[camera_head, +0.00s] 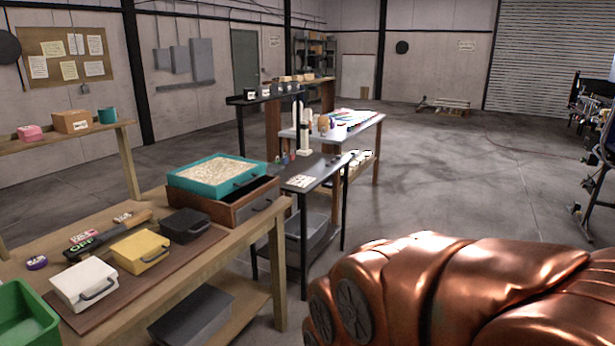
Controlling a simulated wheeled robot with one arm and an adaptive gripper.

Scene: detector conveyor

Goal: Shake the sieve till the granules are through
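A teal square-framed tray, which looks like the sieve (238,180), holds a layer of pale granules (215,169). It rests on top of a brown wooden box (222,214) at the right end of the wooden workbench. Whether any granules lie in the box under the sieve is hidden. My copper-coloured arm fills the lower right of the view, apart from the bench. My gripper's fingers cannot be made out.
On the bench stand a black box (185,225), a yellow box (140,251), a white box (84,284) and a green bin (22,318). A black table (312,170) stands just behind. Open concrete floor (440,180) lies to the right.

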